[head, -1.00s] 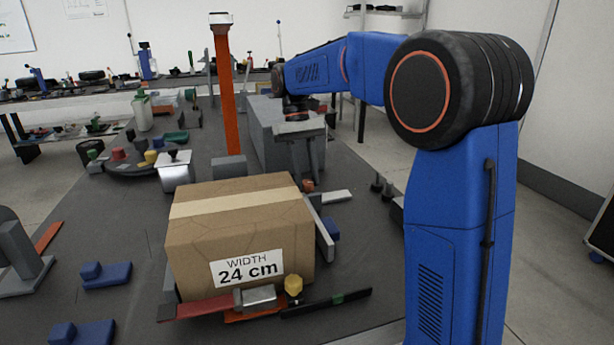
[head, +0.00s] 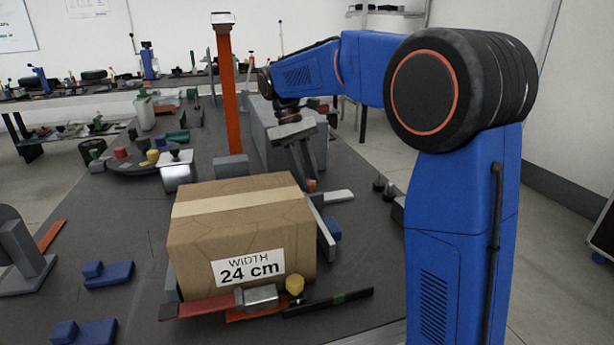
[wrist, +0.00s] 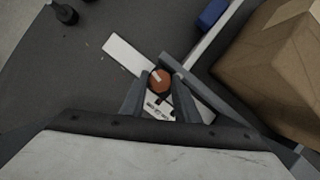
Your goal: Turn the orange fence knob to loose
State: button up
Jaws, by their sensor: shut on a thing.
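The orange fence knob (wrist: 159,81) sits between my two fingertips in the wrist view, with a pale mark on its top. In the head view the knob (head: 311,186) is a small orange spot below my fingers, right of the box. My gripper (wrist: 160,84) is shut on the knob, one finger on each side. In the head view my gripper (head: 308,176) is tilted above it. The knob sits on a white plate (wrist: 127,56) with small dark lettering that I cannot read. A grey fence (wrist: 190,78) runs beside the knob.
A cardboard box (head: 240,230) labelled "WIDTH 24 cm" stands left of the fence. An orange post (head: 227,95) rises behind it, and a grey block (head: 268,140) stands behind my gripper. Dark knobs (head: 385,188) stand to the right.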

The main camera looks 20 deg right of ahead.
jog(key=o, duration=0.7)
jog(key=shift+o, duration=0.2)
jog(key=v, duration=1.2)
jog(key=shift+s, duration=0.2)
